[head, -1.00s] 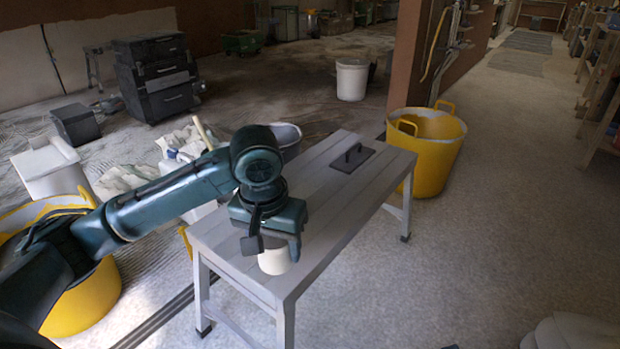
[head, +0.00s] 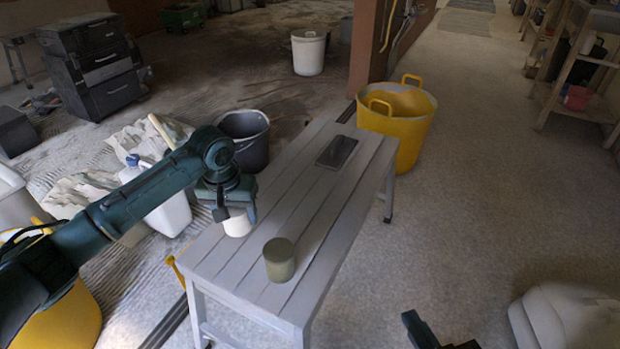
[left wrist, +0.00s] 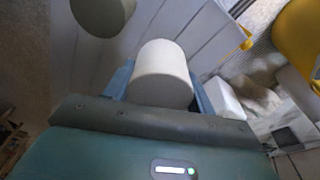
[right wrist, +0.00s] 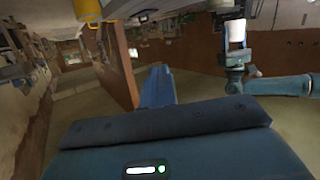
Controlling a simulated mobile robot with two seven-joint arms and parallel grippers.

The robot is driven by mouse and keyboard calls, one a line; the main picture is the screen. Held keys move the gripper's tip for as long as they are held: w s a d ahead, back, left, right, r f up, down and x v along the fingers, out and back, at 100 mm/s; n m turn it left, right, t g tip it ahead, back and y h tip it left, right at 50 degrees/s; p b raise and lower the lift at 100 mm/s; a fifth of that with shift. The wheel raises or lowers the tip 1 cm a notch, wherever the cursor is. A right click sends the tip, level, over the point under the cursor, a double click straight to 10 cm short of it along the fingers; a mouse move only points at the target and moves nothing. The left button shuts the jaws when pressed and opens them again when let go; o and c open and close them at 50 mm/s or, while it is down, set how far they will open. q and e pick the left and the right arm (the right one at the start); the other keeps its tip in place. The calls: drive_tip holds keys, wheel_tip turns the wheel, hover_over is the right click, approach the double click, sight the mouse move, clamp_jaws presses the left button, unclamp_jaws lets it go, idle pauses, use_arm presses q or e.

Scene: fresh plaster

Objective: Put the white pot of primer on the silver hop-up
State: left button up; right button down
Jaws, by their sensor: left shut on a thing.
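The white pot of primer (head: 237,225) is between the fingers of my left gripper (head: 235,212), which is shut on it. The pot is upright at the left side of the silver hop-up (head: 302,195), a grey slatted bench; I cannot tell if it touches the top. The pot also shows in the left wrist view (left wrist: 160,75), with a finger on each side, and in the right wrist view (right wrist: 236,32). My right gripper (right wrist: 158,85) looks shut and empty; part of it shows at the bottom of the head view (head: 418,328).
An olive pot (head: 279,262) stands on the hop-up's near end, right of the white pot. A dark flat tool (head: 337,151) lies at the far end. A yellow tub (head: 398,135) and a dark bucket (head: 244,140) stand beside the bench. Its middle is clear.

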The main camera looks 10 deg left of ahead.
use_arm(q)
drive_tip(key=shift+w+a+f, duration=0.45)
drive_tip(key=shift+f, duration=0.1)
drive_tip(key=b, duration=0.2)
hover_over(244, 251)
drive_tip(key=f, duration=0.5)
drive_tip(key=shift+s+f, duration=0.25)
drive_tip(key=shift+s, duration=0.1)
drive_tip(key=shift+f, duration=0.65)
wheel_tip(244, 251, down, 2)
drive_tip(key=shift+f+b, duration=0.25)
drive_tip(key=shift+b, duration=0.45)
drive_tip(key=shift+f, duration=0.4)
use_arm(e)
drive_tip(key=shift+w+a+n+t+y, duration=0.2)
drive_tip(key=shift+a+n+t+y, duration=0.25)
drive_tip(key=shift+t+y, duration=0.4)
use_arm(q)
drive_tip(key=shift+f, duration=0.15)
use_arm(e)
drive_tip(key=shift+r+h, duration=0.1)
drive_tip(key=shift+h, duration=0.25)
use_arm(q)
drive_tip(key=o, duration=1.1)
drive_tip(key=shift+c, duration=0.2)
use_arm(e)
drive_tip(key=shift+d, duration=0.1)
